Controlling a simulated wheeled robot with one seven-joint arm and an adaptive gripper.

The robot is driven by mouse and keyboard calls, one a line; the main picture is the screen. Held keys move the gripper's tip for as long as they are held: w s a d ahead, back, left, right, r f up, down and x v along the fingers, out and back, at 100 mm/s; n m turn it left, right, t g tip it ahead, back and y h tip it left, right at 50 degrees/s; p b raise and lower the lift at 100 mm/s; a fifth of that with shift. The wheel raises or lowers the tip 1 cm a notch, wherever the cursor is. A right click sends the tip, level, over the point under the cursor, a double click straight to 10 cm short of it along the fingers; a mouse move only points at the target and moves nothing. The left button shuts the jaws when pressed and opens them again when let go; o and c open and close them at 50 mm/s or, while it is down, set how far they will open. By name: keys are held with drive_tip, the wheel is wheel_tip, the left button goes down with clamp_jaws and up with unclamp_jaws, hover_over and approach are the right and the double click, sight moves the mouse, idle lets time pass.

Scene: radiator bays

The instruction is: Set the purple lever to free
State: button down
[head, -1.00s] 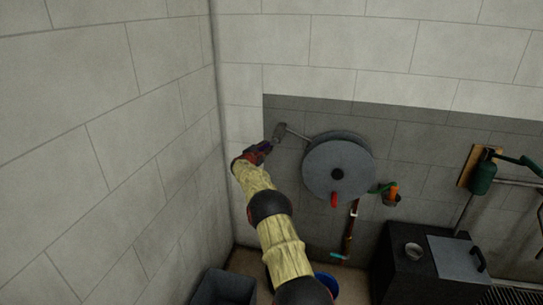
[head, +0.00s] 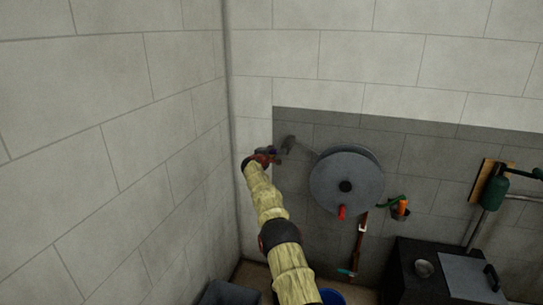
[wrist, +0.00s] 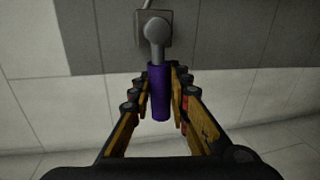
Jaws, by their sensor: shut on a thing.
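The purple lever (wrist: 159,92) has a purple grip on a round grey hub (wrist: 156,30), which sits on a square plate on the wall. In the wrist view the grip points down the picture, toward my palm. My gripper (wrist: 160,75) has a finger on each side of the purple grip and is shut on it. In the head view my gripper (head: 270,156) is at the wall near the left corner, just below and left of the grey hub (head: 288,143). There the gripper mostly hides the grip. No markings for the lever's positions can be read.
A large grey disc (head: 346,182) with a red handle (head: 342,212) is on the wall right of the lever. Further right are an orange-handled fitting (head: 402,207), a green cylinder (head: 495,192) and a dark box (head: 410,262). The left wall stands close beside my arm.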

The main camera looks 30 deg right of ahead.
idle(0.3)
drive_tip(key=c, duration=1.7)
unclamp_jaws()
drive_tip(key=shift+o, duration=0.2)
drive_tip(key=shift+s+a+r, duration=0.1)
drive_tip(key=v, duration=1.1)
drive_tip(key=shift+s+a, duration=0.2)
drive_tip(key=shift+a, duration=0.05)
